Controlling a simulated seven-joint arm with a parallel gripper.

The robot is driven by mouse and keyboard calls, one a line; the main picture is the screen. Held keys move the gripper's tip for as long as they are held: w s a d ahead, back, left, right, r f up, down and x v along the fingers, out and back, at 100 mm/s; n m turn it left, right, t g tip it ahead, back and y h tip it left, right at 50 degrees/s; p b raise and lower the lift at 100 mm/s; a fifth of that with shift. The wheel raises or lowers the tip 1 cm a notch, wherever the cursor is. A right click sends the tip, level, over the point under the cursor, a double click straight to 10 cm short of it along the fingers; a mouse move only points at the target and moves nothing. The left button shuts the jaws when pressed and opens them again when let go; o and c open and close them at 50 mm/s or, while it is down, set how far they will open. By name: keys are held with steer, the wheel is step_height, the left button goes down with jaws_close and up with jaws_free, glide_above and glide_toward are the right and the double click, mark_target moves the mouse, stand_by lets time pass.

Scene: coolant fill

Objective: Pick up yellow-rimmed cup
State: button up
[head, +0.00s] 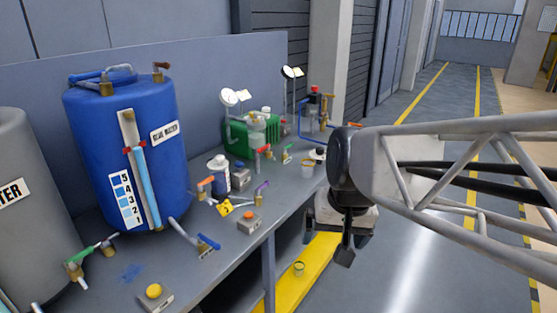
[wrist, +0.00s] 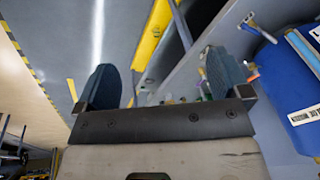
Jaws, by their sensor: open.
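A small pale cup with a yellowish rim (head: 307,169) stands on the bench near its right edge, left of my arm. A second small cup with a yellow rim (head: 299,268) sits lower down, on the yellow ledge below the bench. My gripper (head: 328,243) hangs in front of the bench's right edge, above and right of the lower cup and apart from both. Its two dark fingers are spread and empty; they also show in the wrist view (wrist: 165,82).
The grey bench (head: 225,262) carries a blue tank (head: 90,130), a grey tank (head: 22,200), a green canister (head: 237,140), and several valves and button boxes. The yellow ledge (head: 318,262) runs under the bench front. The floor aisle at the right is clear.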

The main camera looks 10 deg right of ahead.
steer(key=w+r+m+y, duration=0.25)
steer(key=w+m, duration=0.35)
steer(key=w, duration=1.4)
steer(key=m+t+y, duration=0.3)
steer(key=m+y, duration=0.3)
steer(key=m, duration=0.4)
glide_above(308, 169)
steer(key=s+a, duration=0.4)
steer(key=s, duration=1.1)
step_height(308, 169, down, 14)
steer(key=w+d+f+m+t, duration=0.1)
steer(key=w+d+f+m, duration=0.1)
steer(key=w+d+f, duration=0.1)
steer(key=w+d+f+m+t+y, duration=0.1)
steer(key=w+d+f+m, duration=0.1)
steer(key=w+d+f, duration=0.2)
steer(key=w+d+f+m+t, duration=0.1)
steer(key=w+d+f+m, duration=0.1)
steer(key=w+f, duration=0.4)
steer(key=shift+w+d+f+m, duration=0.15)
steer(key=shift+w+d+m, duration=0.15)
steer(key=shift+w+d, duration=0.25)
steer(key=shift+s+d, duration=0.1)
steer(key=shift+x, duration=1.3)
